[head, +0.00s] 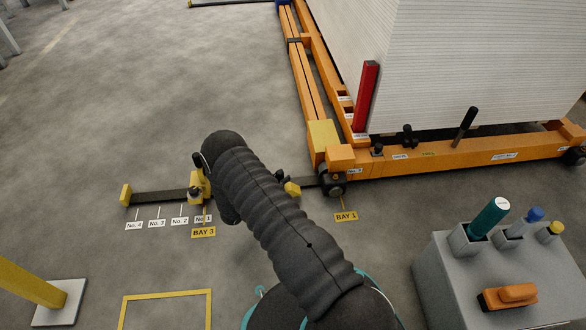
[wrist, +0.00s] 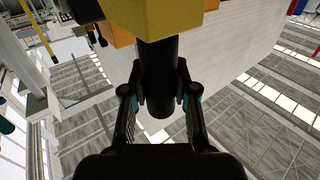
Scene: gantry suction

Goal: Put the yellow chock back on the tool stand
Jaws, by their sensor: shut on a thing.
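In the wrist view my gripper (wrist: 159,97) is shut on the black upright handle of the yellow chock (wrist: 155,18). The chock's yellow block fills the top of that view, in front of orange gantry parts. In the head view my arm hides the gripper. A yellow piece (head: 292,188) shows at the floor rail just right of my arm; I cannot tell whether it is the held chock. The grey tool stand (head: 440,262) is at the lower right. A teal tool (head: 488,218), a blue-topped one (head: 532,217) and a yellow-topped one (head: 555,229) stand in its holders.
The orange gantry (head: 450,155) carries a tall white stack (head: 470,60). A floor rail (head: 155,198) runs left, with a yellow-black piece (head: 198,187) on it. An orange tool (head: 508,297) lies on the stand. A yellow post (head: 30,283) stands lower left. Open floor separates rail and stand.

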